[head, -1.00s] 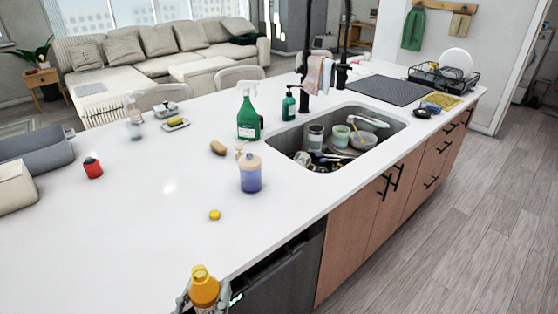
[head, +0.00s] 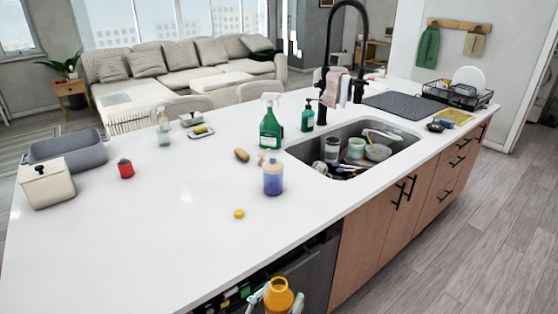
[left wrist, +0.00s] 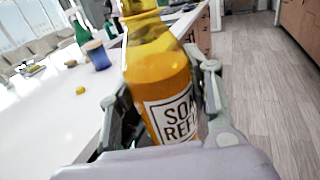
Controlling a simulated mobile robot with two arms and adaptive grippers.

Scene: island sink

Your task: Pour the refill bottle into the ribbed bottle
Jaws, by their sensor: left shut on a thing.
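The refill bottle (head: 278,298), amber with a "SOAP REFILL"-type label partly covered, is in my left gripper (head: 271,301). In the left wrist view the fingers close around the bottle's body (left wrist: 165,75), which looks roughly upright. It is at the counter's near edge, low in the head view. A squat blue-and-clear bottle with a pale top (head: 273,177), probably the ribbed bottle, stands on the counter left of the sink, apart from the gripper. Its ribs are too small to tell. A small yellow cap (head: 239,214) lies nearer on the counter.
A green spray bottle (head: 270,130) and a green pump bottle (head: 307,115) stand behind. The sink (head: 405,143) holds dishes. A brown sponge-like item (head: 242,155) and a red item (head: 126,169) lie further left. The left front counter is clear.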

